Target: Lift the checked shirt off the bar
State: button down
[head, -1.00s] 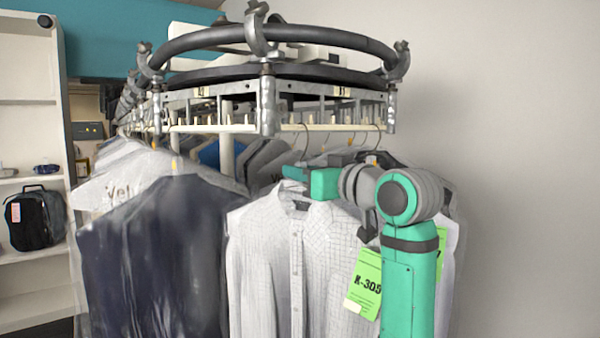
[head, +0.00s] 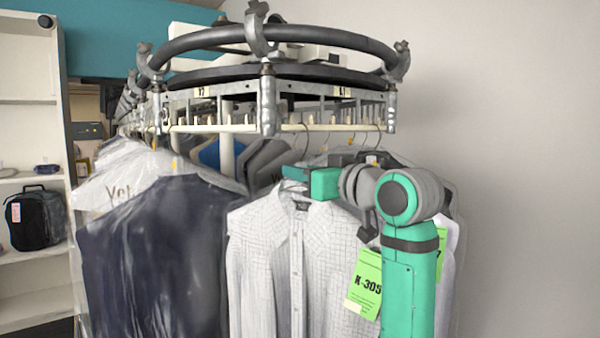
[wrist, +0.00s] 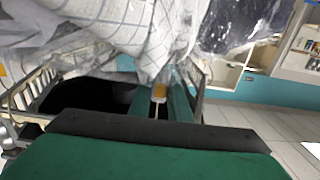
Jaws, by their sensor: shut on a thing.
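The white checked shirt (head: 275,265) hangs on a hanger below the front of the rail, with a green K-305 tag (head: 366,283) at its right side. The thin hanger hook (head: 305,143) rises to the pale bar (head: 320,127) and still appears to meet it. My gripper (head: 294,173) is just above the collar, shut on the hanger's neck. In the wrist view, the fingers (wrist: 160,98) close around a small pale and orange piece, and checked cloth (wrist: 120,25) with clear film lies beyond them. The exact grip point is partly hidden.
A dark garment in clear film (head: 150,265) hangs close on the left. Other garments crowd behind, and another wrapped one (head: 447,235) hangs behind my arm. The curved rail (head: 330,72) is overhead. Shelves (head: 25,110) stand far left; the right side is open.

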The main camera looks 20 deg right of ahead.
jog(key=shift+r, duration=0.15)
dwell(0.4)
jog(key=shift+r, duration=1.5)
jog(key=shift+r, duration=0.1)
jog(key=v, duration=0.7)
dwell(0.6)
jog(key=shift+s, duration=0.1)
jog(key=v, duration=1.1)
jog(key=shift+s+d, duration=0.15)
jog(key=shift+s, duration=0.2)
dwell(0.4)
dwell(0.3)
